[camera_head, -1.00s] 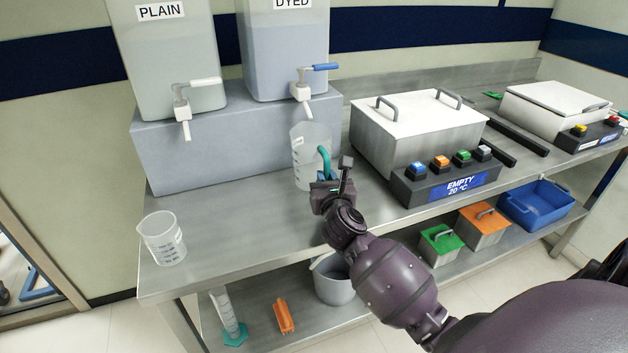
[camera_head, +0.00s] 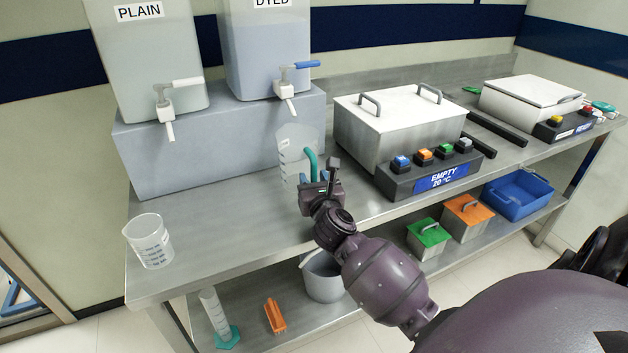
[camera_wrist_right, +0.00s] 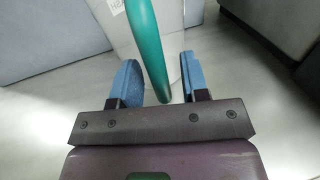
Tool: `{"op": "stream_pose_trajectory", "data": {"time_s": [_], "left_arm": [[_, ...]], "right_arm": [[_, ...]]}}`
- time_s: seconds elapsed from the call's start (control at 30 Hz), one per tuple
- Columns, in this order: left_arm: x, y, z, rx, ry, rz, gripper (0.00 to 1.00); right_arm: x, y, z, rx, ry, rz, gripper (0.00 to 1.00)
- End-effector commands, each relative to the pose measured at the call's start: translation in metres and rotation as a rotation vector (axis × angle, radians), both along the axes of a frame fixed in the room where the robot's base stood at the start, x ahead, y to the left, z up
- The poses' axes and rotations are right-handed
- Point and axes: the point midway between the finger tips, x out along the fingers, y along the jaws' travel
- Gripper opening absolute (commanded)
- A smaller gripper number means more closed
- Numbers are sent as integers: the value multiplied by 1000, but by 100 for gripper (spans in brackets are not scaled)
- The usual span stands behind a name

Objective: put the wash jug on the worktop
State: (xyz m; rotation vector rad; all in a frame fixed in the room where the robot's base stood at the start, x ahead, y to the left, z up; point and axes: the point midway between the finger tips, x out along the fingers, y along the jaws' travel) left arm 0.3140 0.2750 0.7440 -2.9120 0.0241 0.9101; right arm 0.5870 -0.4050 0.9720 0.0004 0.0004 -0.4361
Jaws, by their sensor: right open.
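The wash jug (camera_head: 292,148) is a clear jug with a teal handle (camera_head: 311,163). It stands upright on the steel worktop (camera_head: 215,225), in front of the grey block and below the DYED tap. My right gripper (camera_head: 320,187) is at the handle side of the jug, low over the worktop. In the right wrist view the teal handle (camera_wrist_right: 148,45) runs between the two blue finger pads, with gaps on both sides. The right gripper (camera_wrist_right: 160,82) is open there. The jug's label shows only in part. My left gripper is not in view.
A clear beaker (camera_head: 149,241) stands at the worktop's left front. A lidded bath (camera_head: 397,125) with a button panel (camera_head: 435,172) stands right of the jug. The lower shelf holds a grey bucket (camera_head: 322,278), coloured boxes and a blue tub (camera_head: 517,196).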

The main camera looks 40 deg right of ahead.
Motion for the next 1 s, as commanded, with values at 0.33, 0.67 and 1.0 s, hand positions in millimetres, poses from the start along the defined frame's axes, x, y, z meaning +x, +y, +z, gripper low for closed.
{"op": "stream_pose_trajectory", "data": {"time_s": [0.33,0.67,1.0], "left_arm": [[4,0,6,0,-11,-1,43],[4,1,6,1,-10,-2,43],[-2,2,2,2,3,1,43]], "right_arm": [[-23,11,4,0,1,1,41],[-80,37,4,1,0,0,41],[-109,50,4,-10,2,0,41]]}}
